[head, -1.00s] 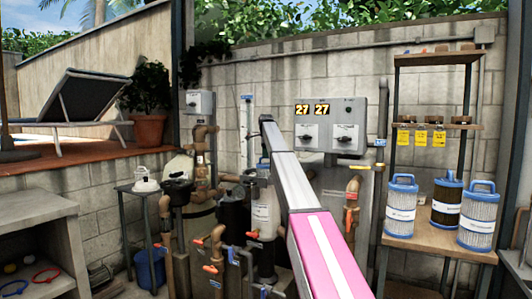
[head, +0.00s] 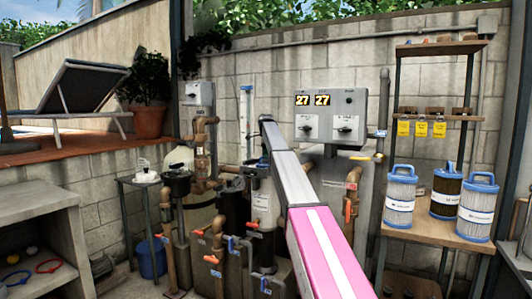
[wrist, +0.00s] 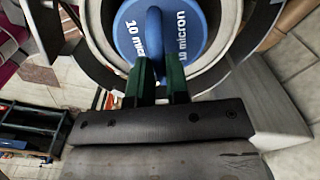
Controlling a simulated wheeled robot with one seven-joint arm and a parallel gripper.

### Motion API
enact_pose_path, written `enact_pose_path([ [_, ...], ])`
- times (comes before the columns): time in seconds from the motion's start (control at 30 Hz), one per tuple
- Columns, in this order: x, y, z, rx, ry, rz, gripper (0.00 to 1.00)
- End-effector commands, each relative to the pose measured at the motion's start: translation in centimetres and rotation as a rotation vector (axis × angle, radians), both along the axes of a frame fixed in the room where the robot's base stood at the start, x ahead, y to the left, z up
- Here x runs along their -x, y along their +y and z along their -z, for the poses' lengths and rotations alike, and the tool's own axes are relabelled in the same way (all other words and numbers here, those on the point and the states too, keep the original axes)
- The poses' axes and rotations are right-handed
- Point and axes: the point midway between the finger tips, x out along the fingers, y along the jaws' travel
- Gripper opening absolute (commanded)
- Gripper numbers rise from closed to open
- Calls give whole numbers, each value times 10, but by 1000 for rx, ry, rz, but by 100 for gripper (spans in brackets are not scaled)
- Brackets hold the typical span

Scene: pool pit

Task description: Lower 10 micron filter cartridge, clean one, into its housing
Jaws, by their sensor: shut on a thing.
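My gripper (wrist: 158,72) is shut on the blue handle of the 10 micron filter cartridge (wrist: 190,40), whose round blue top bears white "10 micron" lettering. In the wrist view the top lies within the round pale rim of the housing (wrist: 222,68), with a gap around it. How deep the cartridge sits is hidden. In the head view a pale upright cylinder with a label (head: 262,205) stands beside my arm among the pipes. My arm hides much of that spot, and my fingers do not show clearly there.
A wooden shelf at right holds a white pleated cartridge (head: 400,200), a dark one (head: 446,193) and another white one (head: 477,210). Yellow tags (head: 421,129) hang above. Brown pipes with orange valve handles (head: 212,260) crowd the housing. A small table (head: 138,182) stands left.

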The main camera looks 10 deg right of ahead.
Motion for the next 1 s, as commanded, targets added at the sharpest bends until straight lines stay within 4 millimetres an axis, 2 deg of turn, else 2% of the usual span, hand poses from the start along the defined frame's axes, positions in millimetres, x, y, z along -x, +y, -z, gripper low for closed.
enact_pose_path([
  [0.7, 0, 0, 35, 0, 0, 0, 0],
  [1.0, 0, 0, 39, 0, -1, 0, 0],
])
